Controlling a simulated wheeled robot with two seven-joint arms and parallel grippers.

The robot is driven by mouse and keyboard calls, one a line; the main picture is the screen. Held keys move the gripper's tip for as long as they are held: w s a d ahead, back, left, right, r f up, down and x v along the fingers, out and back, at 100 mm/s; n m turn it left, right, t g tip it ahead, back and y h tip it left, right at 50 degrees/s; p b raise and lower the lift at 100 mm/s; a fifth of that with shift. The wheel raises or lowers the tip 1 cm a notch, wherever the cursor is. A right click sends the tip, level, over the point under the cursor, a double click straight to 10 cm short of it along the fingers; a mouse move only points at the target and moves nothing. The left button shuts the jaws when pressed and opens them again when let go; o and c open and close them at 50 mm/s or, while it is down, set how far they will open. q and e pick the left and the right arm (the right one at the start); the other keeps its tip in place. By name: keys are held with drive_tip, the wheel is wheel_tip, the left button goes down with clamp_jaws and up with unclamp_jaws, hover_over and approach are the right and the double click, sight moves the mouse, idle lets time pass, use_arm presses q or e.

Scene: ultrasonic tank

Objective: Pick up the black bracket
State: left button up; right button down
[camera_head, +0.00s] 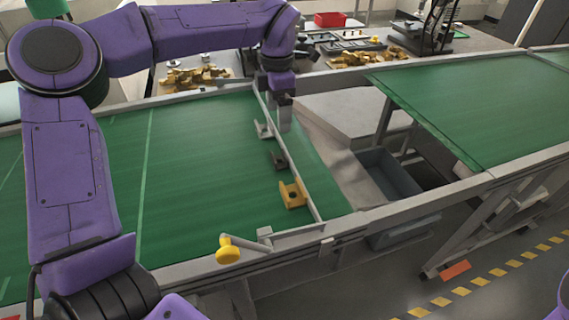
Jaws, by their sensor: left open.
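The black bracket (277,160) is a small dark piece on the green conveyor belt (190,170), close to the rail at the belt's right end. A yellow bracket (292,194) lies nearer to me and a grey bracket (263,129) lies farther away, roughly in one line with it. My left gripper (284,124) points down over the far part of this row, beyond the black bracket and apart from it. It is open, with nothing visible in it; its fingertips are small and hard to make out. My right gripper is out of view.
A thin rail (302,178) runs along the belt's end. A yellow knob (228,250) sticks out at the near edge. Beyond a gap with a grey bin (388,174) stands a second green belt (480,100). Tables behind hold yellow parts and a red box (330,19).

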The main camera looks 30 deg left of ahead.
sight(280, 161)
use_arm(q)
wheel_tip(280, 161, down, 14)
drive_tip(key=shift+s+d+r, duration=0.1)
drive_tip(key=shift+r, duration=0.05)
drive_tip(key=shift+f, duration=0.3)
drive_tip(key=c, duration=1.3)
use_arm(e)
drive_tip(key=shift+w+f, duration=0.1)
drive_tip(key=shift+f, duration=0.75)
